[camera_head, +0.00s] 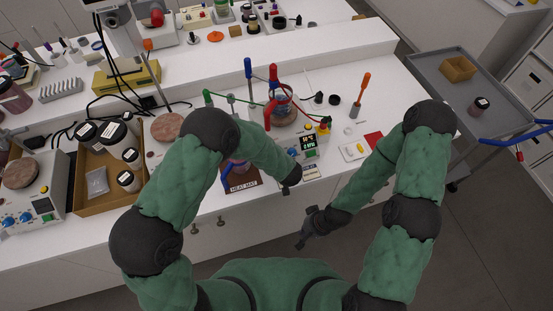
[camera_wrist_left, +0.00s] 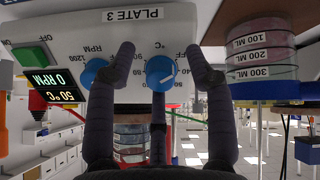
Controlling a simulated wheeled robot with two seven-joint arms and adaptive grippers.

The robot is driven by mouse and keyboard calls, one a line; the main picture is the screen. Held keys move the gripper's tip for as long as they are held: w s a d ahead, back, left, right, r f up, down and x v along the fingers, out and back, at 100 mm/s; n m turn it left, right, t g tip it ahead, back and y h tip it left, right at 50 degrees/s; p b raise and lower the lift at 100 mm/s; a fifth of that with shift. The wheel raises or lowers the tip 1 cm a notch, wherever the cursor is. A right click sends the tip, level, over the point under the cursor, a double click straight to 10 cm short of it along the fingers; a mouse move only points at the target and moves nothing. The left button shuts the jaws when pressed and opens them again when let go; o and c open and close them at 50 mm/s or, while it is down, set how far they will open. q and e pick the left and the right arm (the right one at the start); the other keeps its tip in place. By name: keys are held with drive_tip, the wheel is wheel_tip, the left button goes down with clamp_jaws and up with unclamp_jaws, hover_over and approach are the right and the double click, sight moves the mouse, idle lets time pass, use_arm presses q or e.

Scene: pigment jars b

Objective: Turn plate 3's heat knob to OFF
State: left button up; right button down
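Plate 3 (camera_head: 309,152) stands at the front of the bench in the head view, partly hidden by my left arm. In the left wrist view its panel (camera_wrist_left: 60,30) shows upside down, with the blue °C heat knob (camera_wrist_left: 161,74) and the blue RPM knob (camera_wrist_left: 95,73). The display (camera_wrist_left: 55,85) reads 0 RPM and 50 °C. My left gripper (camera_wrist_left: 163,58) is open, its fingers on either side of the heat knob; I cannot tell whether they touch it. It also shows in the head view (camera_head: 291,178). My right gripper (camera_head: 308,227) is open and empty in front of the bench.
A heat mat (camera_head: 241,187) lies left of plate 3, below my left forearm. A jar box (camera_head: 88,200) stands at the left. A grey cart (camera_head: 430,75) is at the right.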

use_arm(q)
drive_tip(key=shift+w+r, duration=0.2)
drive_tip(key=shift+r, duration=0.05)
drive_tip(key=shift+s+r, duration=0.1)
drive_tip(key=shift+r, duration=0.05)
drive_tip(key=v, duration=1.1)
drive_tip(key=shift+s+r, duration=0.15)
drive_tip(key=shift+s, duration=0.1)
